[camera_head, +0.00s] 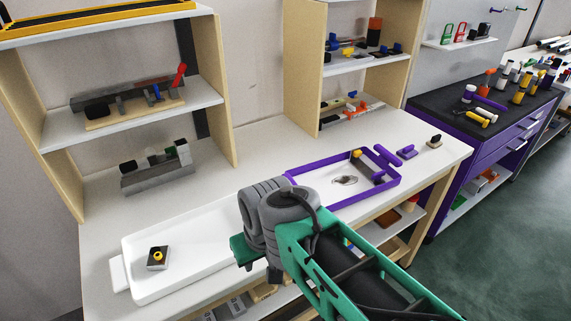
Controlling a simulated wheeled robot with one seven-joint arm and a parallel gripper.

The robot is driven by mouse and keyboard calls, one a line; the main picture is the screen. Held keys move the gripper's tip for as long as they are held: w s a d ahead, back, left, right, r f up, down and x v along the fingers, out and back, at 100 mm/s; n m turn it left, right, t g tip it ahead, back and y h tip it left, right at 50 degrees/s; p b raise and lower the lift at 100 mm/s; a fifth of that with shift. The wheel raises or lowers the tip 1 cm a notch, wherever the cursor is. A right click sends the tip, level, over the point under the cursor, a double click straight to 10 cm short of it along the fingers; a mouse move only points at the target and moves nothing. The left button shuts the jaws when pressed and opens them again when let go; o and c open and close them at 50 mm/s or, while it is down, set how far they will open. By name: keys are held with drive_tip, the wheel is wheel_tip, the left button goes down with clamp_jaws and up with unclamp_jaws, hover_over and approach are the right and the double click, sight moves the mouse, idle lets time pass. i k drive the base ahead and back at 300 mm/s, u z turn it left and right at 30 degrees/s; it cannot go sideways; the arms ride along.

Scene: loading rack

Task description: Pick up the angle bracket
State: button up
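I cannot single out the angle bracket for certain. The purple-rimmed tray (334,203) on the bench holds a small round metal part (344,180) and a grey-and-yellow part (359,163) near its back right, small and partly blurred. The white tray (188,283) at the left holds a dark grey block with a yellow knob (157,257). My gripper (257,260) is at the end of my green and grey arm, in front of and between the two trays. My arm hides most of it, and its fingers cannot be made out.
Purple pieces (388,157) and a small dark-topped block (434,141) lie right of the purple tray. Wooden shelves (130,122) with fixtures stand behind at left, others at the back middle. A purple cabinet (470,165) stands at right.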

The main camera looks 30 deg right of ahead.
sight(366, 172)
drive_tip(key=u, duration=2.55)
drive_tip(key=k, duration=0.95)
drive_tip(key=z, duration=1.05)
drive_tip(key=i, duration=0.45)
